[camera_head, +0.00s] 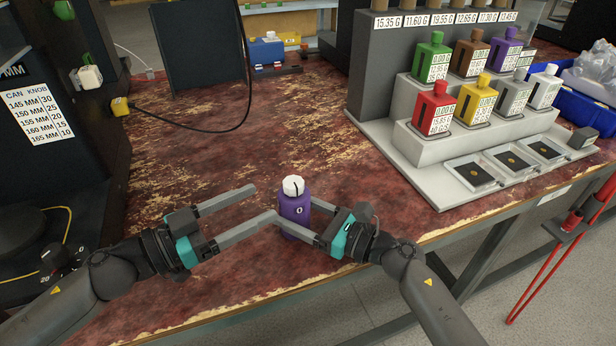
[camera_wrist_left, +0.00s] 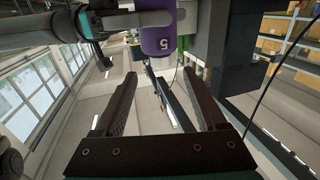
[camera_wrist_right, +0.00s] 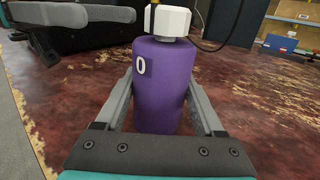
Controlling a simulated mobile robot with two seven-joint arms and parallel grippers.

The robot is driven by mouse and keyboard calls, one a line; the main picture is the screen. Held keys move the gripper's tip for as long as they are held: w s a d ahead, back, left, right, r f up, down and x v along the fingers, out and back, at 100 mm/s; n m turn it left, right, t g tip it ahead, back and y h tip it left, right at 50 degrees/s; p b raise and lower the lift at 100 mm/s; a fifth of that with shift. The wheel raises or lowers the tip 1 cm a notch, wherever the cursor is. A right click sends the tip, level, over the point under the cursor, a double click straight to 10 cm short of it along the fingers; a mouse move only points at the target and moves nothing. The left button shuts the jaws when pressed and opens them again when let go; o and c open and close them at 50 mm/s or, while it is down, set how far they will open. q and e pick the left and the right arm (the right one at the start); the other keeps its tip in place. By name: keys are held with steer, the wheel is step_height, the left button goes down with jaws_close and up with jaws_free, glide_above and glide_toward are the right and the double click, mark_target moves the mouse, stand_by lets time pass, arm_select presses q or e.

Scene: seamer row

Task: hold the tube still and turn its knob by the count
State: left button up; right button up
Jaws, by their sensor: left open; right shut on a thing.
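A purple tube (camera_head: 293,212) with a white knob (camera_head: 293,186) on top stands upright at the front of the worn red table. A "0" mark shows on its side, also in the right wrist view on the tube (camera_wrist_right: 161,90), below the white knob (camera_wrist_right: 168,21). My right gripper (camera_head: 298,226) is shut on the tube's body, one finger on each side. My left gripper (camera_head: 262,203) is open and empty just left of the tube, its fingers apart. In the left wrist view the purple tube (camera_wrist_left: 157,32) shows a "5" mark, beyond the open left fingers (camera_wrist_left: 163,92).
A grey stepped rack (camera_head: 450,150) with several coloured bottles stands at the right. A dark machine with a can-and-knob chart (camera_head: 38,115) is at the left. A black cable (camera_head: 190,128) crosses the back. The table middle is clear.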

mark_target(294, 186)
arm_select(q)
steer(key=x, duration=1.1)
steer(key=shift+w+d, duration=0.15)
steer(key=shift+d, duration=0.05)
jaws_close()
